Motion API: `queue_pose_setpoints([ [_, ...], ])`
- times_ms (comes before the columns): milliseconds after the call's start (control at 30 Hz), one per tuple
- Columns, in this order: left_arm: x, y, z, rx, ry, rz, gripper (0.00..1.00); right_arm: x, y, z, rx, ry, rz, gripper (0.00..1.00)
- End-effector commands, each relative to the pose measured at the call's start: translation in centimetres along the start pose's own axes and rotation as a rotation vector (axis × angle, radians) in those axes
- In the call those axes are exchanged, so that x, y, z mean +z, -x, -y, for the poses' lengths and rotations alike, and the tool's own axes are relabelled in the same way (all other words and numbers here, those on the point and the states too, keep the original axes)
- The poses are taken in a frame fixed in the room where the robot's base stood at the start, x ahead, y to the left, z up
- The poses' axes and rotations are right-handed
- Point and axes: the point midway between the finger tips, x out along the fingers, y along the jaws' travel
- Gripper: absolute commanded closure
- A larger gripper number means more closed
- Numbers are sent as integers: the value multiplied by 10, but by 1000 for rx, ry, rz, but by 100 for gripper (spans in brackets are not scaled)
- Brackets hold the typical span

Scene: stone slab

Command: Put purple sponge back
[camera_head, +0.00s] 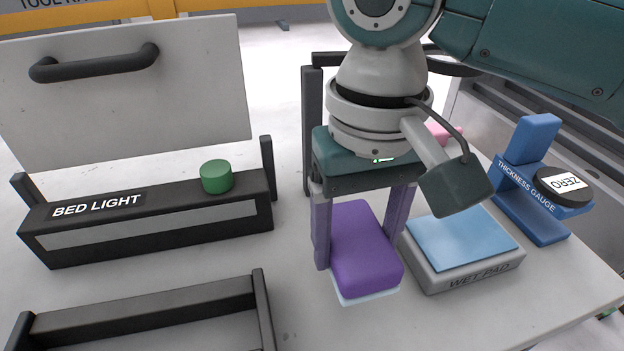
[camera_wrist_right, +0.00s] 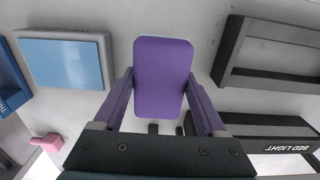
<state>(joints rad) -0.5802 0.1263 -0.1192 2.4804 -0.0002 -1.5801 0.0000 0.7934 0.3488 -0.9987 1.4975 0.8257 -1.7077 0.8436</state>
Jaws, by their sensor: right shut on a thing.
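A purple sponge (camera_head: 364,257) with a pale bottom edge is between the fingers of my right gripper (camera_head: 362,232), which is shut on it. The sponge also fills the middle of the right wrist view (camera_wrist_right: 162,77), with a finger on each side. In the head view it is just left of the wet pad, a grey tray (camera_head: 478,275) with a light blue top (camera_head: 462,238). I cannot tell whether the sponge touches the slab or hangs just above it. My left gripper is not in view.
The black bed light (camera_head: 150,222) with a green knob (camera_head: 216,177) stands at left, a grey handled panel (camera_head: 120,90) behind it. A black frame (camera_head: 150,310) is at front left. A blue thickness gauge (camera_head: 530,190) is at right. A pink object (camera_wrist_right: 47,142) is partly hidden behind my gripper.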

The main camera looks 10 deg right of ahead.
Motion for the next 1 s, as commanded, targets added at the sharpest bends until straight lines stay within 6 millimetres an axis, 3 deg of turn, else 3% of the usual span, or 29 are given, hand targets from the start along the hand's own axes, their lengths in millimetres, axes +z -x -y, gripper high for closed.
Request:
queue_pose_setpoints([
  [400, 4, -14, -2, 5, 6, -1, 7, 0, -51, 0, 0, 0, 1, 70],
  [800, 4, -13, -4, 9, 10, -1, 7, 0, -55, 0, -1, 0, -1, 70],
  [833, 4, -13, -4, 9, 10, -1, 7, 0, -55, 0, -1, 0, -1, 24],
  [1000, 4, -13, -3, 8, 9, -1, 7, 0, -54, 0, 0, 0, -1, 5],
])
